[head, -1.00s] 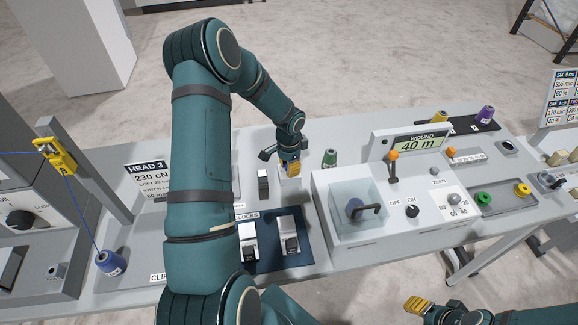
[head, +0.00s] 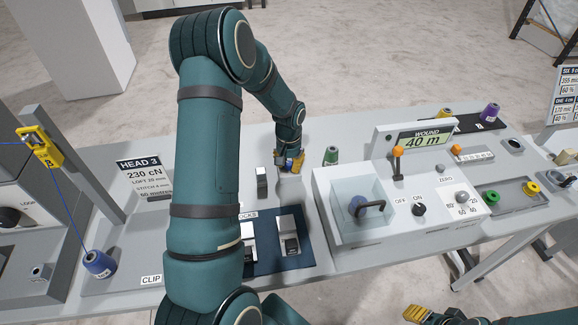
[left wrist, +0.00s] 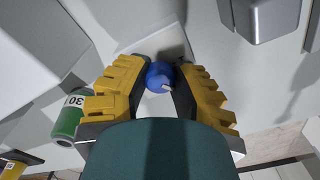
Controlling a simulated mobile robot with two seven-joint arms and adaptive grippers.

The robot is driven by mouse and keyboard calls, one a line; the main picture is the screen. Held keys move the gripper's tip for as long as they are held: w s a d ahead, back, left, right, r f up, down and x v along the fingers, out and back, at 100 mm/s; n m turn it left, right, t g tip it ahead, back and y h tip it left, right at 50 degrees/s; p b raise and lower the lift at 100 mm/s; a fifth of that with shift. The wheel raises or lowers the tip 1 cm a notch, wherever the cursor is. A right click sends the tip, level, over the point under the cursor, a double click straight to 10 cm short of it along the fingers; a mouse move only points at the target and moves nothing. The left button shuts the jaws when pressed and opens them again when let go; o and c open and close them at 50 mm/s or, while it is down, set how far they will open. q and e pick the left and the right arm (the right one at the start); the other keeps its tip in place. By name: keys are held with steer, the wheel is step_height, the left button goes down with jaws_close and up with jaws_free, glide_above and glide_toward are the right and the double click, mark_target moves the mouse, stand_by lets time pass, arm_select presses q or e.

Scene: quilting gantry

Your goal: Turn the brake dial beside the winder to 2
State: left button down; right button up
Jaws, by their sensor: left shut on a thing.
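A round blue knob with a white mark (left wrist: 160,77) sits between the yellow fingers of my left gripper in the left wrist view. I take it for the brake dial; no numbers around it are readable. My left gripper (head: 290,164) points down at the table just left of the winder box (head: 335,192), its fingers closed on the knob. Those fingers also show in the left wrist view (left wrist: 160,88). In the head view the gripper mostly hides the dial. My right gripper (head: 417,314) shows only partly at the bottom edge, away from the table.
A green spool (head: 331,156) stands close right of my left gripper; it also shows in the left wrist view (left wrist: 70,117). The winder box carries an OFF/ON knob (head: 418,209) and an orange-tipped lever (head: 397,160).

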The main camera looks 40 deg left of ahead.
mark_target(289, 164)
arm_select(q)
steer(key=shift+s+f+n, duration=0.1)
steer(key=shift+s+n, duration=0.05)
steer(key=shift+n, duration=0.55)
steer(key=c, duration=0.7)
jaws_free()
steer(key=shift+c, duration=0.2)
steer(key=shift+r, duration=0.3)
step_height(289, 164, up, 12)
steer(key=shift+f, duration=0.25)
steer(key=shift+d+f, duration=0.1)
